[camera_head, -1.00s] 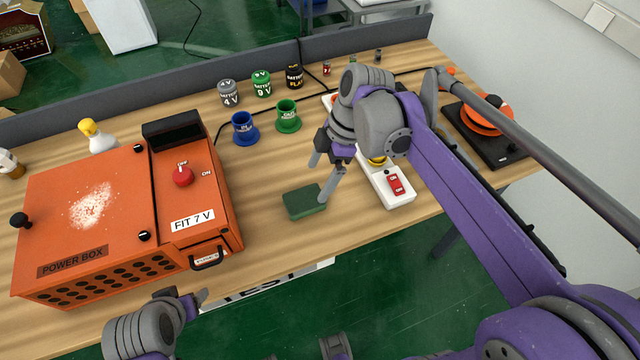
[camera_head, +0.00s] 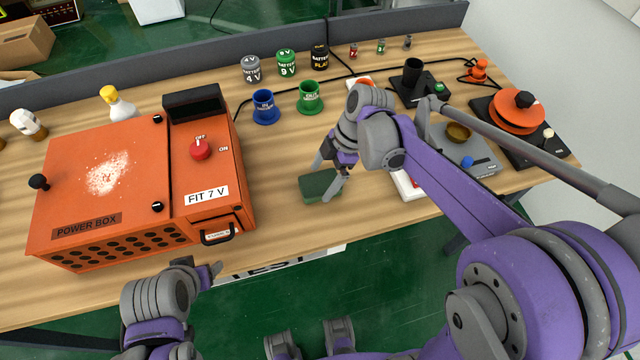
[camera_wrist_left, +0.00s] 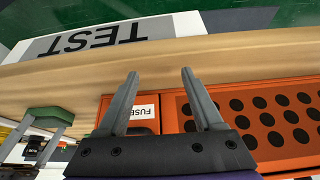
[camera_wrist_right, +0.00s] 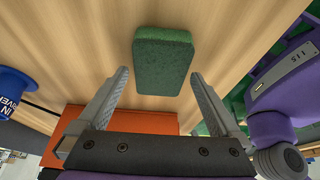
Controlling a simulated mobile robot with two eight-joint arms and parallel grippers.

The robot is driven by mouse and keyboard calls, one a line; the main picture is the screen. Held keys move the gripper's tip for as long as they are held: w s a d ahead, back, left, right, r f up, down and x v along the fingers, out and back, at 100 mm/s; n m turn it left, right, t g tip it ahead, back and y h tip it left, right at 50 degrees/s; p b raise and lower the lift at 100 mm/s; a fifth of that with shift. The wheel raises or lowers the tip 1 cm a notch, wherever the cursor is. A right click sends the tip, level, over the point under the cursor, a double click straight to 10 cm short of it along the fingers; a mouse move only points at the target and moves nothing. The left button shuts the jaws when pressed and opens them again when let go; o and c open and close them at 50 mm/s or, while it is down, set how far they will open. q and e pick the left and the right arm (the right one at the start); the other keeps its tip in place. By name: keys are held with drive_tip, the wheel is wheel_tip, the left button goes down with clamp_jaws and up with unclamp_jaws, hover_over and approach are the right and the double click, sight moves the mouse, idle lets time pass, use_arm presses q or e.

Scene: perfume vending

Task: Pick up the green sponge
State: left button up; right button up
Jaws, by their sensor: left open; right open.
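The green sponge (camera_head: 317,187) lies flat on the wooden table, right of the orange power box. My right gripper (camera_head: 326,178) is open, with its fingers over and beside the sponge. In the right wrist view the sponge (camera_wrist_right: 163,62) is ahead of the open fingertips (camera_wrist_right: 160,78), roughly centred and apart from them. My left gripper (camera_head: 205,272) is open and empty in front of the table's front edge, below the power box. In the left wrist view its open fingers (camera_wrist_left: 158,80) show, and the sponge (camera_wrist_left: 52,115) is at the left.
The orange power box (camera_head: 105,180) fills the left of the table. A blue cup (camera_head: 265,107) and a green cup (camera_head: 309,97) stand behind the sponge. A white switch unit (camera_head: 406,185) is close right of my right gripper. Bare table lies between box and sponge.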

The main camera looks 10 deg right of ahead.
sight(323, 182)
drive_tip(key=shift+a+f, duration=0.15)
drive_tip(key=shift+f, duration=0.15)
drive_tip(key=shift+f, duration=0.25)
idle(0.4)
drive_tip(key=c, duration=1.2)
drive_tip(key=shift+o, duration=0.2)
wheel_tip(323, 182, up, 10)
drive_tip(key=shift+r+p, duration=0.25)
drive_tip(key=shift+p, duration=0.2)
